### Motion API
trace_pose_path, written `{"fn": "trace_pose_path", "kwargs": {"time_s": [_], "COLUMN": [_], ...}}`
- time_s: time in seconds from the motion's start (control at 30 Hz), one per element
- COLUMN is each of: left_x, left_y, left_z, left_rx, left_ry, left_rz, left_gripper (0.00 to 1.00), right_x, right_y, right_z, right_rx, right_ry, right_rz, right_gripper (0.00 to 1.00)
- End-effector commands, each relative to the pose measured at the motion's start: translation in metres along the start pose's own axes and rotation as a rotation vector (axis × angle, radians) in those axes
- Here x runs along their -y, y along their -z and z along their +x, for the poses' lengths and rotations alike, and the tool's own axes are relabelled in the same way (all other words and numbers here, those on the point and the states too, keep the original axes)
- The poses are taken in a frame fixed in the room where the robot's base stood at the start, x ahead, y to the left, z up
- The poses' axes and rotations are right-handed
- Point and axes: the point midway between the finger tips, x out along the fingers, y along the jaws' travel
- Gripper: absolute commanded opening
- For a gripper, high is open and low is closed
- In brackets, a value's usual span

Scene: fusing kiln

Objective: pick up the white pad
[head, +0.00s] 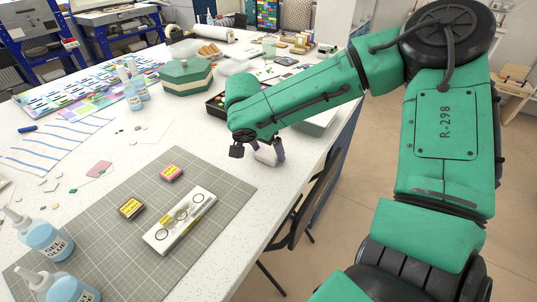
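My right gripper (264,146) hangs at the end of my green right arm, over the table's right edge. A small white block (265,156), which looks like the white pad, shows directly at its fingers. A grey finger lies against the block's right side. The other finger is not clear, and the arm's end hides the block's top. I cannot tell whether the fingers grip the block or only stand around it, nor whether it rests on the table. My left gripper is not in view.
A grey cutting mat (110,240) bears a white case (180,220), a pink box (171,173) and a brown box (131,207). Glue bottles (45,238) stand at left. A green lidded box (185,78) is farther back. A dark chair (315,195) stands beside the table.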

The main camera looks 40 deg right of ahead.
Motion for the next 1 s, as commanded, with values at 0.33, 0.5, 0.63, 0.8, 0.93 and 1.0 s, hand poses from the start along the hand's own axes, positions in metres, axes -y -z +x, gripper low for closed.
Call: {"fn": "trace_pose_path", "kwargs": {"time_s": [0.33,0.5,0.63,0.8,0.93,1.0], "left_x": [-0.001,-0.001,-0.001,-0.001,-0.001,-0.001], "left_y": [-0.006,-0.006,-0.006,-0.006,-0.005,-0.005], "left_z": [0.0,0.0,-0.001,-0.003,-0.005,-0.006], "left_rx": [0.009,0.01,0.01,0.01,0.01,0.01], "left_ry": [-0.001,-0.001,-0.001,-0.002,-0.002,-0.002], "left_rz": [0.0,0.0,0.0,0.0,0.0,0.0], "left_gripper": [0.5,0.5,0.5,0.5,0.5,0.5], "right_x": [0.0,0.001,0.001,0.002,0.001,0.001], "right_y": [0.0,0.003,0.012,0.034,0.053,0.061], "right_z": [-0.001,-0.008,-0.028,-0.08,-0.127,-0.147], "right_rx": [0.0,-0.001,-0.002,-0.003,-0.003,-0.004], "right_ry": [0.0,0.003,0.005,0.008,0.006,0.004], "right_rz": [0.0,0.002,0.003,0.006,0.005,0.004], "right_gripper": [0.28,0.28,0.28,0.28,0.28,0.28]}}
